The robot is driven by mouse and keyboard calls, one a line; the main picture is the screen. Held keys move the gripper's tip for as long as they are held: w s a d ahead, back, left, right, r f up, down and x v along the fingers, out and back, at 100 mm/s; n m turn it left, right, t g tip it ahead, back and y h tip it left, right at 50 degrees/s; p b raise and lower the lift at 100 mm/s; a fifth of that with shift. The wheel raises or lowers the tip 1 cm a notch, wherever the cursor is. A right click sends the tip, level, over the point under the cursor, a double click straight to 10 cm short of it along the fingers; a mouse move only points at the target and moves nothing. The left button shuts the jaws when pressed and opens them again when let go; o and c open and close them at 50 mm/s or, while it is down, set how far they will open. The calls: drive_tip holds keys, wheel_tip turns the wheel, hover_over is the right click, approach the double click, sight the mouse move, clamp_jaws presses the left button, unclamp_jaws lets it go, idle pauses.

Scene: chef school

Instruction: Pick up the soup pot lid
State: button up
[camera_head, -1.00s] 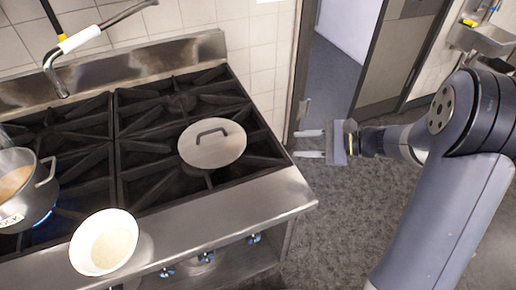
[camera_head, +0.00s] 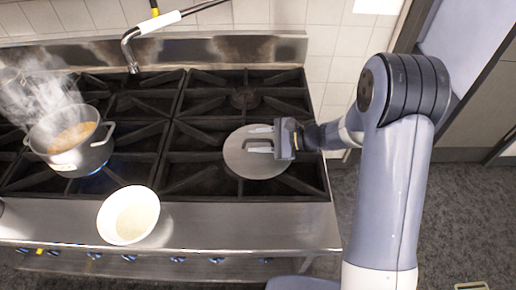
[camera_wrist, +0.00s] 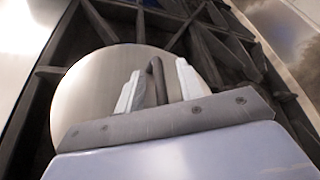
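The soup pot lid (camera_head: 238,160) is a flat round grey disc lying on the right front grate of the stove. In the wrist view the lid (camera_wrist: 88,95) shows its dark bar handle (camera_wrist: 156,72) upright in the picture. My gripper (camera_head: 261,140) is over the lid, coming from the right, and hides part of it and its handle in the head view. In the wrist view my gripper (camera_wrist: 158,88) is open, with its two pale fingers either side of the handle and a gap on each side. How far the fingers are above the lid is unclear.
A steaming soup pot (camera_head: 70,140) stands over a lit burner at the left. A white bowl (camera_head: 129,214) sits on the stove's steel front ledge (camera_head: 230,222). A tap (camera_head: 130,52) reaches over the back of the stove. Open floor (camera_head: 470,220) lies to the right.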

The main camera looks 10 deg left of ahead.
drive_tip(key=shift+c, duration=0.6)
clamp_jaws()
